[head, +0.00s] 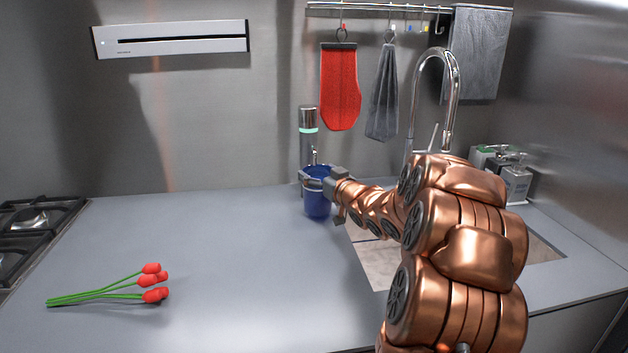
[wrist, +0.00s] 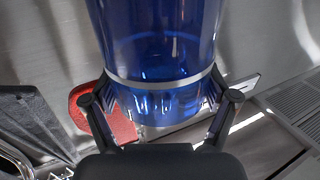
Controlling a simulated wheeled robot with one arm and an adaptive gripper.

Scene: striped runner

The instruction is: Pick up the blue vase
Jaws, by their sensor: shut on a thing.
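The blue vase (head: 317,204) is upright at the back of the grey counter, left of the sink. My gripper (head: 322,181) reaches it from the right and is shut on it near its upper part. In the wrist view the glossy, see-through blue vase (wrist: 158,50) fills the top middle. The fingers of my gripper (wrist: 160,108) press on its two sides there. Part of the vase is hidden behind the gripper in the head view. I cannot tell whether its base touches the counter.
Red flowers (head: 152,281) with green stems lie on the counter at front left. A silver bottle (head: 308,130) stands behind the vase. The sink (head: 375,262) and tall tap (head: 455,85) are to the right, a stove (head: 30,222) at far left. The middle counter is clear.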

